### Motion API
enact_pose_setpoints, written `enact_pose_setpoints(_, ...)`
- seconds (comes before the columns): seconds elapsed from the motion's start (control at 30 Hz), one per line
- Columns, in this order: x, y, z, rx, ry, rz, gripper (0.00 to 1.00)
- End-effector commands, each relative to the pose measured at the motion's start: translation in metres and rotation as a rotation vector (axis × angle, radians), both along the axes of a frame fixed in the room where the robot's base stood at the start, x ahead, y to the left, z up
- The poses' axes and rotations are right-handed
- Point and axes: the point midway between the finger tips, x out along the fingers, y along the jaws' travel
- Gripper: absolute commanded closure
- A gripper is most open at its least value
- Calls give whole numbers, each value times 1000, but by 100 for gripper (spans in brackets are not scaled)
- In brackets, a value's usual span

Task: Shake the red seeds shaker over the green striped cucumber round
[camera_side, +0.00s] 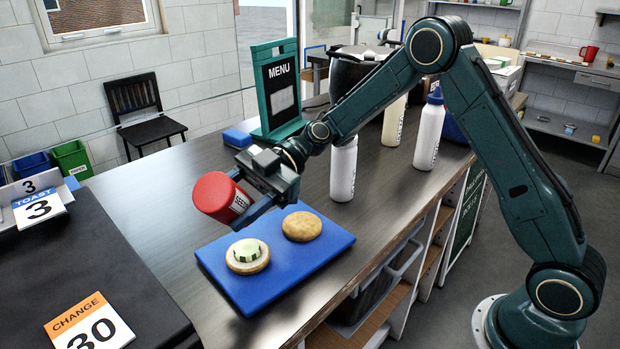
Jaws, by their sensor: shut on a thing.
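The red seeds shaker (213,194) is in my gripper (243,192), which is shut on it. It is tilted on its side, its red end to the left and its labelled part toward my gripper. It is held in the air above the left part of the blue board. The green striped cucumber round (247,252) lies on a pale bread round (240,267) on the blue board (285,277). The shaker is above and a little left of the cucumber in the picture. No seeds can be made out on the cucumber.
A plain browned bread round (301,226) lies on the board. A green menu stand (279,92) and a blue block (237,138) are at the back. Number cards (89,325) lie on the dark surface at left.

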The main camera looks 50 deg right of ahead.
Motion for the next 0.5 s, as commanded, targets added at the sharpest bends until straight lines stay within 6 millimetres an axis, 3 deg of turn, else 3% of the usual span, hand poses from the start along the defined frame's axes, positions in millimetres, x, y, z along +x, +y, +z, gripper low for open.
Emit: enact_pose_setpoints(0.5, 0, 0, -6, 1, 1, 0, 70)
